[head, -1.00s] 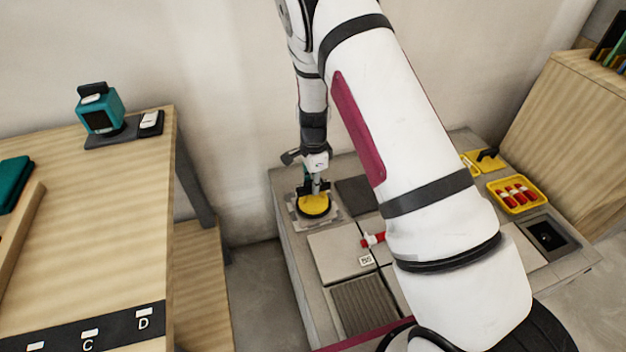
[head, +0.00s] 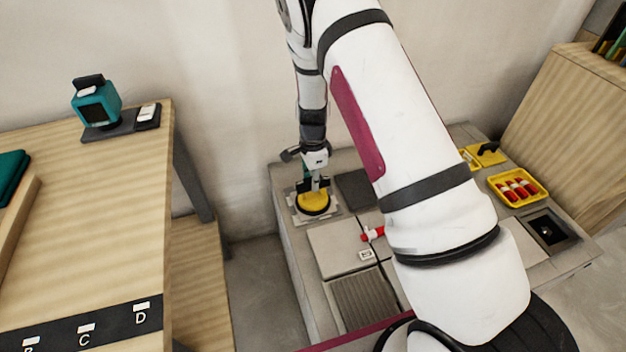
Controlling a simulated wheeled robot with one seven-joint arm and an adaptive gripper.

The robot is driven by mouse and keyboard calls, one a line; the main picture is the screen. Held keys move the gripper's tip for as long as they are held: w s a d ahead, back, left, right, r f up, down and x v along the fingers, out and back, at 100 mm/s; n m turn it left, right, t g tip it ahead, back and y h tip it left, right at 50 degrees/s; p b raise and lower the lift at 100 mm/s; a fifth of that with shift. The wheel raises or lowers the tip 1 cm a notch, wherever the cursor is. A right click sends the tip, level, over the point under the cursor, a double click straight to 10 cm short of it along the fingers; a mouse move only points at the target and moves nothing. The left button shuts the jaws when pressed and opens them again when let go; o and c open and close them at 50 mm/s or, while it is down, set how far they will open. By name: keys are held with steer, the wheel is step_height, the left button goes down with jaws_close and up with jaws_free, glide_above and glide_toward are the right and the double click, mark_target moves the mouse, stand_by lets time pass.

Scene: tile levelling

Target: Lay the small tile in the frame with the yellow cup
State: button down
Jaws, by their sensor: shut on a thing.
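The yellow cup (head: 314,202) is a round yellow disc with a dark rim, at the far left of the tiled bench. My gripper (head: 314,186) is directly above it, pointing down, and is shut on the cup's top. Beneath the cup lies a light grey piece with a pale border (head: 298,212), at the frame's place; whether this is the small tile or the frame, and whether the tile touches the cup, I cannot tell. The jaw tips are partly hidden by the gripper body.
A red-and-white clip (head: 373,234) lies at a tile joint, near a small white labelled block (head: 366,255). A ribbed tile (head: 364,299) is at the front. A yellow tray (head: 518,187) with red pieces stands at the right. My arm hides the bench's middle.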

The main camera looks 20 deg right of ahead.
steer(key=c, duration=1.4)
jaws_free()
step_height(320, 180, up, 12)
steer(key=s+a+r+n+y, duration=0.2)
steer(key=s+r+n, duration=0.7)
steer(key=s+r, duration=1.1)
steer(key=s+d+r+n+h, duration=0.1)
steer(key=s+n, duration=0.3)
steer(key=s, duration=0.7)
steer(key=s+d+r+n+h, duration=0.15)
steer(key=s+n, duration=0.35)
steer(key=s, duration=0.6)
step_height(320, 180, up, 24)
steer(key=t+p, duration=0.4)
steer(key=p, duration=1.8)
steer(key=shift+w+r, duration=0.15)
steer(key=shift+w, duration=0.15)
